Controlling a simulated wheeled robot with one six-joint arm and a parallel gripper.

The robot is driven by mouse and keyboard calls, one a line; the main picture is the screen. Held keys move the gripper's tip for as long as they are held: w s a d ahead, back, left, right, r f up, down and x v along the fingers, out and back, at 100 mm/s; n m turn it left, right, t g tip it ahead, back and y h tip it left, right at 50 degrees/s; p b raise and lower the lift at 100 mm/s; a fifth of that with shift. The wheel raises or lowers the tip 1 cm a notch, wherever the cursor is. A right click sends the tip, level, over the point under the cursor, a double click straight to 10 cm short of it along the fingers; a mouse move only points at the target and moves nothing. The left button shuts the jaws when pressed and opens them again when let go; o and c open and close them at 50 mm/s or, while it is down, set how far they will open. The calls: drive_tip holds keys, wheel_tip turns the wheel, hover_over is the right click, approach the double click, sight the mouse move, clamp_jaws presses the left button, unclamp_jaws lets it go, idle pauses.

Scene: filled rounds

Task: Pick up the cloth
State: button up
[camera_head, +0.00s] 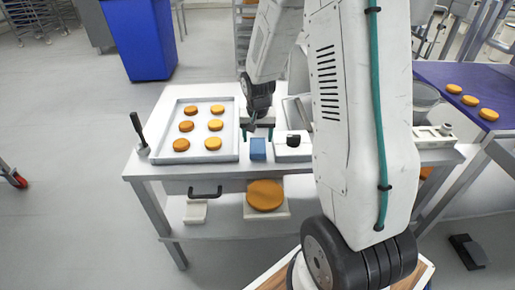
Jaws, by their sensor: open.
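A small blue piece (258,151), which looks like the folded cloth, lies on the white table near its front edge. It is just right of the baking tray. My gripper (258,131) points down over the table just behind the blue piece as seen here. Its fingers are apart with nothing visible between them. I cannot tell how high the fingers are above the cloth. My arm hides part of the table to the right.
A tray (239,150) with several round patties stands left of my gripper. A dark-handled tool (139,128) stands at the table's left corner. A white box with a black knob (293,141) is close on the right. A purple table (468,83) holds more patties.

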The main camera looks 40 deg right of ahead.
sight(258, 145)
wheel_tip(258, 145, down, 4)
drive_tip(key=shift+w+d+r, duration=0.15)
drive_tip(key=shift+r, duration=0.1)
drive_tip(key=c, duration=0.8)
drive_tip(key=shift+o, duration=0.2)
